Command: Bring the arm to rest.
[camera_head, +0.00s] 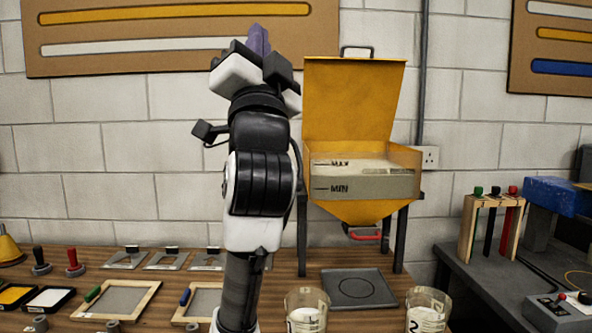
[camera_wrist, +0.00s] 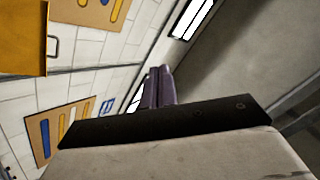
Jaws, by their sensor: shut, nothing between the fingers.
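My arm stands upright in the middle of the head view, rising from the wooden bench. My gripper (camera_head: 259,40) is at its top, with purple fingers pointing up in front of the wall board. The fingers are together with nothing between them. In the wrist view my gripper (camera_wrist: 158,86) shows its purple fingers side by side, pointing toward the upper wall and ceiling. No object touches the gripper in either view.
A yellow hopper (camera_head: 352,100) with an open lid stands just right of my arm. A tan board (camera_head: 180,62) hangs behind the gripper. Two glass jars (camera_head: 307,308) (camera_head: 427,309), a grey plate (camera_head: 357,288) and framed screens (camera_head: 117,299) sit on the bench. A rack (camera_head: 466,228) stands at right.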

